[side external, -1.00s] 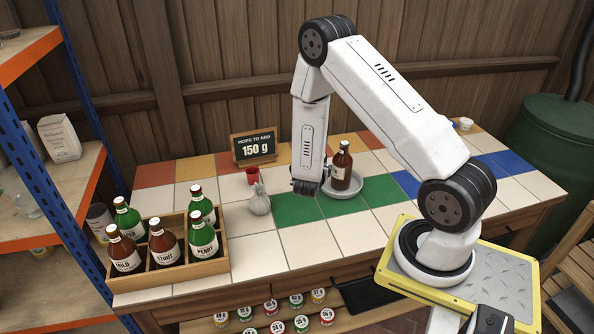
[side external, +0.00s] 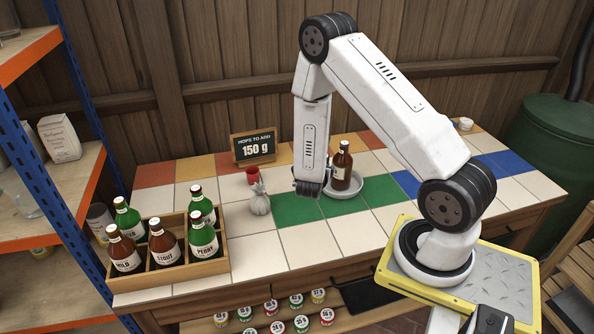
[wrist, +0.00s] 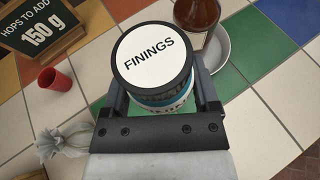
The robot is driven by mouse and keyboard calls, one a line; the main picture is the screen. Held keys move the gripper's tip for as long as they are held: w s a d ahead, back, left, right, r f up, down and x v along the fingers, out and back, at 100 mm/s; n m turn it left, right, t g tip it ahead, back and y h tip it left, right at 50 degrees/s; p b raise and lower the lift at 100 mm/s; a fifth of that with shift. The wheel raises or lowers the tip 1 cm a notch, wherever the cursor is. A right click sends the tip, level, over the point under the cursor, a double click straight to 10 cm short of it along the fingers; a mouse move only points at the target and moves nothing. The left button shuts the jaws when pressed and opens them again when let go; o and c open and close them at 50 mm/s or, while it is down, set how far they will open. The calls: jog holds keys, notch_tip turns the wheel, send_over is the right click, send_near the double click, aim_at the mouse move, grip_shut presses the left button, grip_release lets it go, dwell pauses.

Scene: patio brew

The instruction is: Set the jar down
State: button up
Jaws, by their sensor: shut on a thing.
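The jar (wrist: 155,62) has a dark rim and a white lid reading FININGS, and part of its side label shows below the lid. In the wrist view it sits between the two fingers of my gripper (wrist: 161,97), which is shut on it. In the side view my gripper (side external: 308,190) points down low over the green tiles, and the jar is hidden there. I cannot tell whether the jar's base touches the tiles.
A brown bottle (side external: 342,161) stands in a white dish (side external: 371,189) close to the right of my gripper. A grey bag (side external: 260,201) and red cup (side external: 252,177) are to the left, beside the 150 g board (side external: 254,147). A wooden crate (side external: 199,271) holds several bottles.

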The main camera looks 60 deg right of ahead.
jog(key=shift+a+f, duration=0.1)
jog(key=shift+a, duration=0.5)
jog(key=s+a, duration=1.3)
jog(key=a, duration=0.4)
jog(key=shift+a+r+n+t, duration=0.2)
jog(key=shift+r+n+t, duration=0.1)
jog(key=shift+t, duration=0.1)
jog(key=shift+w+f, duration=0.1)
jog(key=shift+w, duration=0.1)
jog(key=w+d+f, duration=0.1)
jog(key=w+f, duration=0.1)
jog(key=w, duration=0.2)
jog(key=w+f, duration=0.3)
jog(key=w, duration=0.1)
jog(key=w+d+f, duration=0.1)
jog(key=w+f, duration=0.2)
jog(key=w, duration=0.1)
jog(key=shift+d, duration=0.35)
jog(key=shift+w+f, duration=0.5)
jog(key=shift+f, duration=0.1)
